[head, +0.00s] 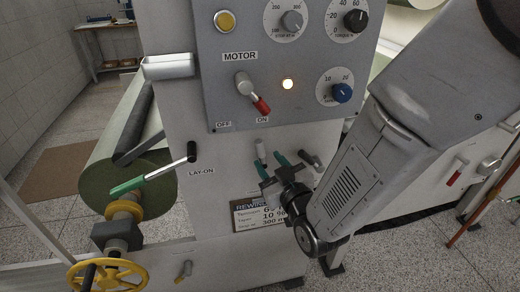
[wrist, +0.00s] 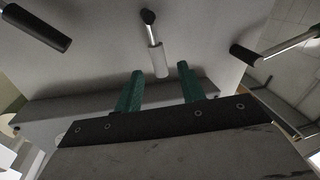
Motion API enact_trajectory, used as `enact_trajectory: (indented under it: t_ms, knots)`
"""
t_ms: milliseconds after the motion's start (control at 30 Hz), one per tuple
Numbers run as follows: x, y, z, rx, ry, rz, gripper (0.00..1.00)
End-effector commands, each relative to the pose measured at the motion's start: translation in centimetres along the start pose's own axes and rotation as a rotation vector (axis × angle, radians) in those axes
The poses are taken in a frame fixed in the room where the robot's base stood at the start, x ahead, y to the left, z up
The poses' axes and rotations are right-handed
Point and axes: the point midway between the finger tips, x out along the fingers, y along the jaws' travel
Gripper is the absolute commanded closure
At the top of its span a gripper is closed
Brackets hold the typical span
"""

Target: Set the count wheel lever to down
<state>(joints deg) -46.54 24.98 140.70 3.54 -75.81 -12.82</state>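A short lever with a pale grey grip (head: 260,149) stands on the white machine panel, just beyond my gripper. No label naming the count wheel lever is readable, so I cannot be sure this is it. In the head view its grip points up. It also shows in the wrist view as the pale-gripped lever (wrist: 159,60), its tip ahead of the gap between my fingers and apart from them. My gripper (head: 272,164) has green fingers, spread apart with nothing between them, also in the wrist view (wrist: 160,88).
A dark-gripped lever (head: 312,160) is close right of my gripper. The LAY-ON lever (head: 192,151) is to the left. Above is the MOTOR panel (head: 240,100) with its red-tipped lever (head: 261,105). A yellow handwheel (head: 105,276) is at lower left.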

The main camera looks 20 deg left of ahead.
Motion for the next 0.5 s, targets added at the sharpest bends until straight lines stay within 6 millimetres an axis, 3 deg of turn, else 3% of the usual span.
enact_trajectory:
  t_ms: [300,500]
  knots:
    - [5.1,0.1,0.0,0.001,-0.001,0.001,0.60]
    - [6.4,0.1,0.0,0.001,-0.002,0.001,0.60]
